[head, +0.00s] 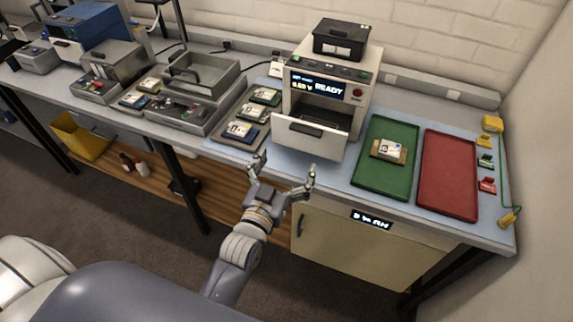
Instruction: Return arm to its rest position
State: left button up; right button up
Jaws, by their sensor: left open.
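My left gripper (284,172) is open and empty. It is in front of the bench's front edge, below the open drawer of the tester. The tester (330,87) is a pale box with a lit screen that reads "READY". Its drawer (311,134) is pulled out, and I see nothing in it from here. A small board on a tan carrier (388,150) lies on the green tray (372,180). The red tray (448,173) is empty. My right gripper is not in view.
A grey tray with several boards (243,115) lies left of the tester. Metal boxes (183,100) and a blue machine (88,28) stand farther left. Coloured tags (486,160) and a green cord lie at the right end. A cabinet (350,242) is below the bench.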

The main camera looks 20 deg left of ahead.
pick_arm(q)
jog(key=shift+s+f, duration=0.1)
dwell(0.5)
jog(key=s+d+f+g+b, duration=0.1)
jog(key=s+f+g, duration=0.25)
jog(key=f, duration=0.95)
jog(key=s+f+m+g+h+b, duration=0.1)
jog(key=s+f+g, duration=0.3)
jog(key=f, duration=1)
jog(key=s+d+f+g+b, duration=0.15)
jog(key=s+f, duration=0.45)
jog(key=f, duration=0.7)
jog(key=s+a+f+g+b, duration=0.1)
jog(key=s+a+f+g, duration=0.1)
jog(key=s+f, duration=0.4)
jog(key=s+a+f+g+y+b, duration=0.1)
jog(key=s+a+f+g, duration=0.2)
jog(key=s+f, duration=0.4)
jog(key=s+a+f+m+g+b, duration=0.1)
jog(key=s+a+f+g, duration=0.2)
jog(key=s, duration=1.3)
notch_tip(320, 180, down, 4)
jog(key=shift+s+a+r+y, duration=0.1)
jog(key=shift+s+a+y, duration=0.1)
jog(key=shift+a+y, duration=0.1)
